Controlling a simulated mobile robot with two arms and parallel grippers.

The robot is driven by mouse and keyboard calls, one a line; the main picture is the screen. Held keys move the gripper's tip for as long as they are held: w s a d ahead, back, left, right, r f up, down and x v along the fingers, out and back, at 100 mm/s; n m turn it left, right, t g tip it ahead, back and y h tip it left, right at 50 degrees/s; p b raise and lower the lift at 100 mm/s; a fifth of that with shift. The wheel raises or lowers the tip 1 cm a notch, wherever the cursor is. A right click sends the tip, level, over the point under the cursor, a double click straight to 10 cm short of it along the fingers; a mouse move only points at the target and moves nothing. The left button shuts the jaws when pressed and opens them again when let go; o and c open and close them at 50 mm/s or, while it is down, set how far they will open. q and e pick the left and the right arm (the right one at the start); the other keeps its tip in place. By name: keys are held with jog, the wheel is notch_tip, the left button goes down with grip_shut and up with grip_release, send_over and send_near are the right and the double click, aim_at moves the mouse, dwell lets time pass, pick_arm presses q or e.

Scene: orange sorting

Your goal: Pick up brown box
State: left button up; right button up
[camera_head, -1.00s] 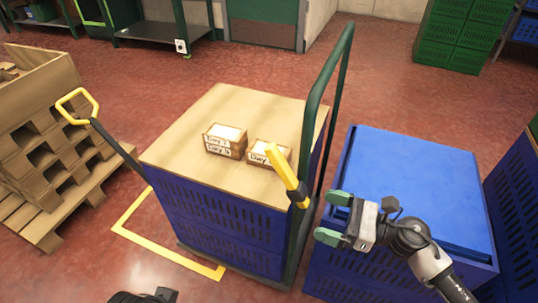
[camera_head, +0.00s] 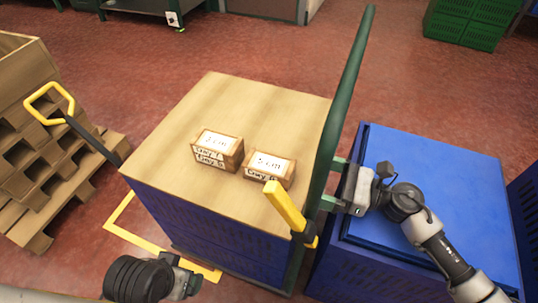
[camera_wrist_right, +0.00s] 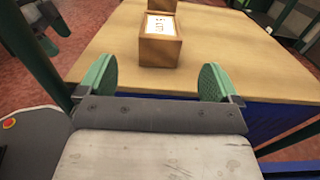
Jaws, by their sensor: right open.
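Two brown boxes with white labels sit on the wooden top (camera_head: 255,100) of a blue cart. The left one (camera_head: 217,150) looks like a stack of two, and the right one (camera_head: 269,170) is lower. In the right wrist view a brown box (camera_wrist_right: 160,48) stands ahead, between the fingers in the picture but beyond them, with another box (camera_wrist_right: 160,5) behind it. My right gripper (camera_head: 333,180) is open and empty, at the green handle frame right of the boxes; the frame partly hides it. My left gripper (camera_head: 188,278) is low in front of the cart, away from the boxes; its jaws are unclear.
The green handle frame (camera_head: 345,90) rises at the cart's right side. A yellow grip (camera_head: 285,208) sticks up near the front right corner. A blue crate (camera_head: 430,170) stands to the right. Wooden pallets (camera_head: 50,165) and a yellow handle (camera_head: 48,103) are at the left.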

aim_at(282, 166)
jog(key=x, duration=0.4)
jog(key=shift+s+a+r, duration=0.15)
jog(key=shift+s+r, duration=0.05)
jog(key=shift+w+x, duration=0.15)
jog(key=shift+x, duration=1.35)
jog(key=shift+w+x, duration=0.1)
jog(key=shift+x, duration=1.4)
jog(key=c, duration=1.1)
jog(key=shift+r, duration=0.1)
